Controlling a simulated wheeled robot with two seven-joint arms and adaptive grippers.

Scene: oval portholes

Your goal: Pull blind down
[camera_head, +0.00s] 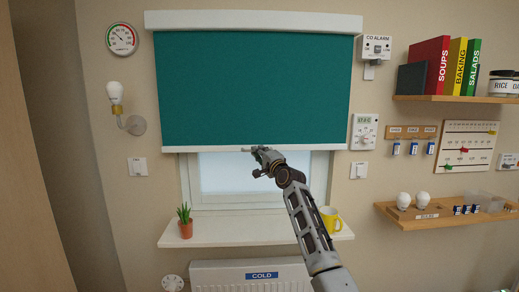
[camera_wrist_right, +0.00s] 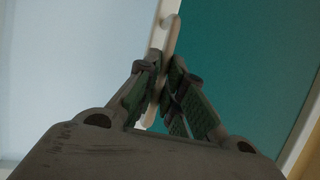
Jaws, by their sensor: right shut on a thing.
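A teal roller blind (camera_head: 250,90) hangs from a white cassette (camera_head: 252,22) and covers the upper part of the window (camera_head: 240,178). A white bar (camera_head: 215,149) runs along its lower edge. My right gripper (camera_head: 258,153) is at the middle of this bar. In the right wrist view its fingers (camera_wrist_right: 162,85) are shut on a pale handle (camera_wrist_right: 170,38) at the blind's edge, with the teal fabric (camera_wrist_right: 255,60) to the right. The lower part of the window is uncovered. My left gripper is not in view.
Below the window, the white sill (camera_head: 225,231) bears a potted plant (camera_head: 184,222) at left and a yellow mug (camera_head: 331,219) at right, beside my right arm. A radiator (camera_head: 220,275) is underneath. Shelves (camera_head: 450,212) stand out from the wall at right.

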